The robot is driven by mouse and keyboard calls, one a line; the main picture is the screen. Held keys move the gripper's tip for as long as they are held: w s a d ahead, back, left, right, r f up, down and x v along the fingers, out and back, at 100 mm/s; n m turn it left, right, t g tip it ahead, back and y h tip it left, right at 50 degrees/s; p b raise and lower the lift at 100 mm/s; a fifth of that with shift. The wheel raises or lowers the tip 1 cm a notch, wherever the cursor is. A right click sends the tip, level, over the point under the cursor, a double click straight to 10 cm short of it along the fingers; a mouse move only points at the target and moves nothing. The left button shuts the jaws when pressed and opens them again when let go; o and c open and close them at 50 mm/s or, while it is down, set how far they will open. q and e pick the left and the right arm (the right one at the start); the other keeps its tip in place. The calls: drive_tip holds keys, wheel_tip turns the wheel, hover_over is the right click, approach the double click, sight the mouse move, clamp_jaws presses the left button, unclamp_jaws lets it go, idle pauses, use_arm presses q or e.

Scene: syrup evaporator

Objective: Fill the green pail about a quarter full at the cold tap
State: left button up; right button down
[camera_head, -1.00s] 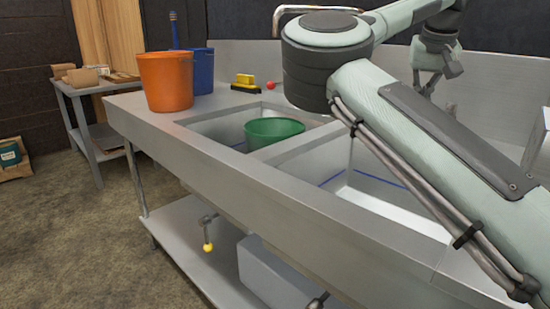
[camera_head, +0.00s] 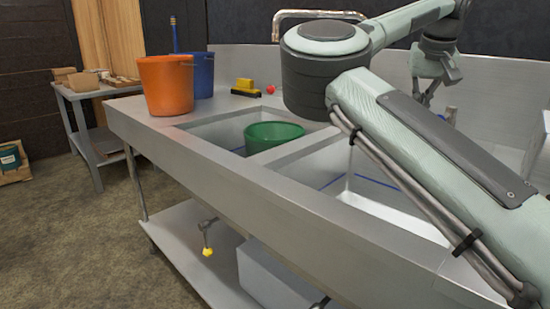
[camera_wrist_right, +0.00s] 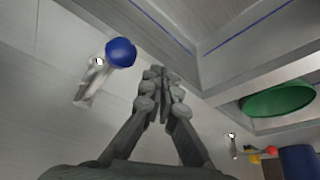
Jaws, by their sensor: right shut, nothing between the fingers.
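The green pail (camera_head: 272,136) stands in the left basin, its rim above the basin edge; it also shows in the wrist view (camera_wrist_right: 280,98). Its inside is mostly hidden. A blue tap knob (camera_wrist_right: 120,52) on a metal stem is left of my right gripper (camera_wrist_right: 161,76), apart from it. My right gripper is shut and empty, and in the head view (camera_head: 428,97) it is above the counter's back. The metal spout (camera_head: 318,14) is partly behind my right arm. A thin pale streak like running water (camera_head: 350,165) falls into the right basin. My left gripper is out of view.
An orange bucket (camera_head: 166,84) and a blue bucket (camera_head: 202,74) stand left of the basins. A yellow-black brush (camera_head: 245,87) and a red knob (camera_head: 270,90) are behind the left basin.

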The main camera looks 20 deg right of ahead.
idle(0.5)
drive_tip(key=shift+s+d, duration=0.1)
drive_tip(key=shift+s, duration=0.05)
drive_tip(key=shift+s+d, duration=0.5)
drive_tip(key=shift+s, duration=0.15)
drive_tip(key=shift+s+d, duration=0.2)
drive_tip(key=shift+s, duration=0.05)
drive_tip(key=s+r+p, duration=0.1)
drive_tip(key=r, duration=0.1)
drive_tip(key=s+d+r+p, duration=0.1)
drive_tip(key=r+p, duration=0.1)
drive_tip(key=s+d+r+p, duration=0.1)
drive_tip(key=r+p, duration=0.1)
drive_tip(key=shift+d+r, duration=0.1)
drive_tip(key=s+d, duration=0.6)
wheel_tip(320, 180, down, 6)
drive_tip(key=b, duration=0.3)
drive_tip(key=shift+s+d, duration=0.15)
idle(1.4)
idle(3.0)
